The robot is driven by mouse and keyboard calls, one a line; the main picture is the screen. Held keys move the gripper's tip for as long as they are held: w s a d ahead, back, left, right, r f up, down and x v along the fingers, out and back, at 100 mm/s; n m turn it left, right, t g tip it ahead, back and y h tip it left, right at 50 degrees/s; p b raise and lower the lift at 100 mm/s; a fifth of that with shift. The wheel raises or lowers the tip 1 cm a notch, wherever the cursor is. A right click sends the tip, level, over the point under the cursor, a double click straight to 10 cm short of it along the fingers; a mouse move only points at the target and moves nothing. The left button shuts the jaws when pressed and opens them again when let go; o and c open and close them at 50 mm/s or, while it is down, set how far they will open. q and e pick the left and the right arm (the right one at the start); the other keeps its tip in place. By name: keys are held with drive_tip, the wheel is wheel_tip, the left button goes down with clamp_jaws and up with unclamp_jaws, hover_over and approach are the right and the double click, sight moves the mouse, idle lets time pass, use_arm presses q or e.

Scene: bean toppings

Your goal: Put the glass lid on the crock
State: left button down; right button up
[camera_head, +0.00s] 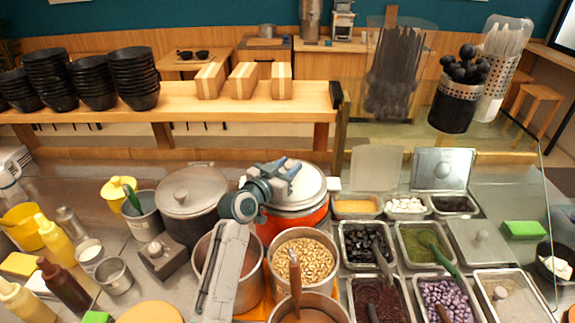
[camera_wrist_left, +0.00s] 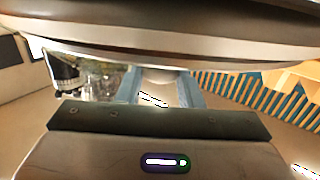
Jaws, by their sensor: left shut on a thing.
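The round pale glass lid (camera_head: 311,187) is over the orange crock (camera_head: 315,219) in the middle of the head view. Its rim lines up closely with the crock's mouth; I cannot tell whether it rests there or hovers just above. My left gripper (camera_head: 286,170) is at the top of the lid, its blue-grey fingers shut on the lid's knob. In the left wrist view, the lid (camera_wrist_left: 190,30) fills the top, and the fingers (camera_wrist_left: 160,88) close around the knob below it. The inside of the crock is hidden. My right gripper is not in view.
A dark pot with a grey lid (camera_head: 193,190) stands left of the crock. A steel pot of beans (camera_head: 303,262) stands in front, and topping trays (camera_head: 405,240) fill the right. A wooden shelf (camera_head: 180,97) with bowls runs behind. The counter is crowded.

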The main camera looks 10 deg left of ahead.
use_arm(q)
drive_tip(key=shift+f, duration=0.1)
drive_tip(key=shift+s+a, duration=0.1)
drive_tip(key=c, duration=1)
unclamp_jaws()
drive_tip(key=shift+f, duration=0.1)
drive_tip(key=shift+s+a, duration=0.1)
drive_tip(key=shift+s, duration=0.15)
drive_tip(key=b+v, duration=0.3)
drive_tip(key=v, duration=0.8)
drive_tip(key=shift+s+b, duration=0.25)
drive_tip(key=shift+b, duration=0.1)
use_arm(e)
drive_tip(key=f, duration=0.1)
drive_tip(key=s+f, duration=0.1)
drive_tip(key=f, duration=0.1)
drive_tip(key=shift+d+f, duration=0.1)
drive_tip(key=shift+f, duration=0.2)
use_arm(q)
drive_tip(key=shift+r, duration=0.2)
